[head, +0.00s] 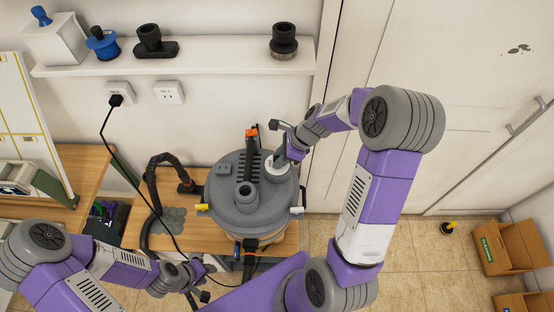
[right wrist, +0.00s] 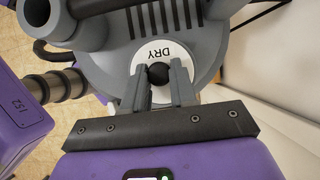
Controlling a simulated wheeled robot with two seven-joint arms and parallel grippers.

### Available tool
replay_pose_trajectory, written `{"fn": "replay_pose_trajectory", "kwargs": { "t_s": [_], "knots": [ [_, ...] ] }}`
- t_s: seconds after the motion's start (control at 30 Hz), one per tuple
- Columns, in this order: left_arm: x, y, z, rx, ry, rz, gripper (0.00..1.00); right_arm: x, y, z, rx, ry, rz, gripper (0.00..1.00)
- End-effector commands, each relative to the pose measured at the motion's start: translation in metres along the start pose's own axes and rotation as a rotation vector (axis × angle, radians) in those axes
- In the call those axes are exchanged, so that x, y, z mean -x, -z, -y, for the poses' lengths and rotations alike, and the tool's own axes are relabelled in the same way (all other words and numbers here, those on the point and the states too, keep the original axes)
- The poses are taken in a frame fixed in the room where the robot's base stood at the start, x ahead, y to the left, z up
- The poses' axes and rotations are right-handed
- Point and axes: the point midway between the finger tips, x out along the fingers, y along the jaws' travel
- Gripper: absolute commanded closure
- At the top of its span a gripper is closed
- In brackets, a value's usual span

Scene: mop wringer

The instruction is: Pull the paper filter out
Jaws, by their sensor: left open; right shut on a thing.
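A vacuum canister with a round grey lid (head: 225,205) stands on the wooden bench. On the lid is a white disc (head: 274,172) marked "DRY" in the right wrist view (right wrist: 180,58), with a round black knob (right wrist: 158,74) at its middle. My right gripper (head: 279,161) is shut on the black knob, its two fingers on either side of it in the right wrist view (right wrist: 158,85). My left gripper (head: 203,276) is open and empty, low in front of the bench. I see no paper filter; the inside of the canister is hidden by the lid.
A black hose (head: 152,190) lies on the bench (head: 180,180) left of the canister. A power cord hangs from the wall outlet (head: 119,92). A white shelf (head: 210,56) above holds several attachments. Cardboard boxes (head: 500,248) stand on the floor at right.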

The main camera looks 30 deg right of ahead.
Motion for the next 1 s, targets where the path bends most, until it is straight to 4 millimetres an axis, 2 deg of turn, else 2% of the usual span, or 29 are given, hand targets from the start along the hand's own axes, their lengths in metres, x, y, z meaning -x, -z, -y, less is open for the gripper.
{"fn": "replay_pose_trajectory", "kwargs": {
  "t_s": [0.27,1.0],
  "knots": [
    [0.005,0.000,-0.002,0.000,0.000,0.000,0.57,0.006,-0.004,-0.001,-0.001,-0.002,0.002,1.00],
    [0.041,-0.002,-0.015,0.000,0.000,0.000,0.57,0.040,-0.023,0.001,0.000,0.003,0.003,1.00]
  ]
}}
